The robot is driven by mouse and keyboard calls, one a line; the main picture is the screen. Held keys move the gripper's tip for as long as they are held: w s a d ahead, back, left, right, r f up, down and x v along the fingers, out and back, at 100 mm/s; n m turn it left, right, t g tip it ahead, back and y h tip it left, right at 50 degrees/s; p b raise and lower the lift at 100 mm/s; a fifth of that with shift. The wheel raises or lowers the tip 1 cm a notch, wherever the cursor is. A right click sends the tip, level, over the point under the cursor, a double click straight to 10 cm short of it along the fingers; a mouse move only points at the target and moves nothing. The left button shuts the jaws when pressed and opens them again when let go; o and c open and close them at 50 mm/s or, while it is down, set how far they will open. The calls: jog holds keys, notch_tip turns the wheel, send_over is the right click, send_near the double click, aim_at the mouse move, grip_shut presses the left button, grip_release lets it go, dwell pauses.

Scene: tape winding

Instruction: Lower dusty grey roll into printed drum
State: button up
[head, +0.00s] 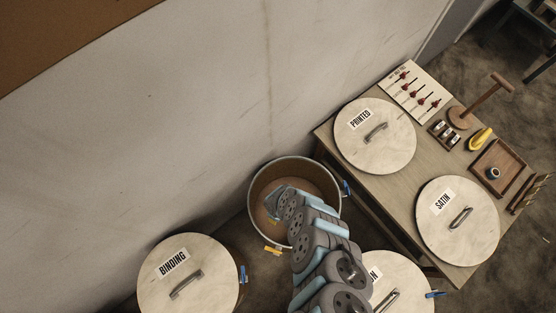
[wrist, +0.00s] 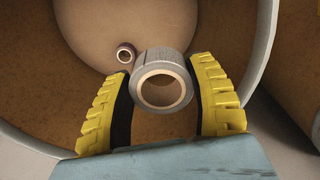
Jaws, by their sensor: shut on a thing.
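The grey roll (wrist: 163,62), with a pale tan core, is between the yellow fingers of my gripper (wrist: 164,68) in the wrist view. My gripper is shut on it, over the inside of an open round drum (head: 254,184). The drum's brown wall and tan floor fill much of the wrist view. A small dark roll (wrist: 126,53) lies on the drum floor. No label is readable on the drum. A round lid marked PRINTED (head: 393,150) lies on the table. In the head view my arm reaches into the drum and hides the fingers and the held roll.
A lidded drum marked BINDING (head: 212,262) stands at left, and another lidded drum (head: 411,278) is partly behind my arm. The wooden table (head: 365,191) at right holds a SATIN lid (head: 478,234), a tray (head: 511,158) and small tools. The wall is close behind the drum.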

jog(key=shift+f+b, duration=11.15)
jog(key=shift+f, duration=0.6)
jog(key=shift+f+b, duration=0.9)
